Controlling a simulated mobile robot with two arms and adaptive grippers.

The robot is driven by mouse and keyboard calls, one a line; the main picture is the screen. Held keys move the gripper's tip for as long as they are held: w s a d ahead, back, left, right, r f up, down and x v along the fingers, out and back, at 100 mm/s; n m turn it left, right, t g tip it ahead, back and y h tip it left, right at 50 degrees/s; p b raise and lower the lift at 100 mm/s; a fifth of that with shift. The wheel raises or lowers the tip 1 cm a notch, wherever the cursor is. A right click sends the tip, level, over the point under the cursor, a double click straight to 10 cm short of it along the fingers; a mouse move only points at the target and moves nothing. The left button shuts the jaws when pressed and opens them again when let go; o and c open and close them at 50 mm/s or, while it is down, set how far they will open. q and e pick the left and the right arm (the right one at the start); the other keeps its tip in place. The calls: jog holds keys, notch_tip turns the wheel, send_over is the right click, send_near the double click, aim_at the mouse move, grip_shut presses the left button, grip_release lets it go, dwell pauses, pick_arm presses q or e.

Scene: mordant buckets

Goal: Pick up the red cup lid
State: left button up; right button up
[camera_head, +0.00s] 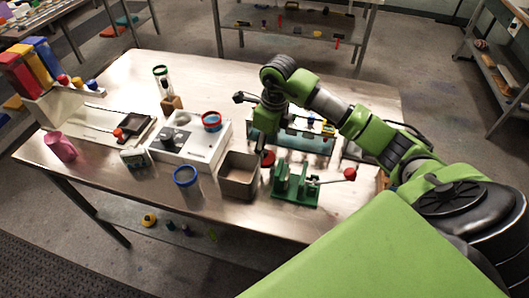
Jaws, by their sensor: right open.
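A small red round piece (267,158), which looks like the red cup lid, lies on the table just behind and right of the square metal bin. My right gripper (262,150) points down close over it. The fingers are dark and small here, and they partly hide the piece. I cannot tell whether they touch it. The right gripper is open. My left gripper is not in view.
The open metal bin (239,185) and a green lever press (296,194) with a red knob stand close in front of the right gripper. A blue-rimmed cup (186,175) is left of the bin. A teal-based rack (304,145) stands right of the gripper.

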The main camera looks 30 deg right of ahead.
jog(key=shift+w+f, duration=0.2)
jog(key=shift+f, duration=1.15)
jog(key=c, duration=0.7)
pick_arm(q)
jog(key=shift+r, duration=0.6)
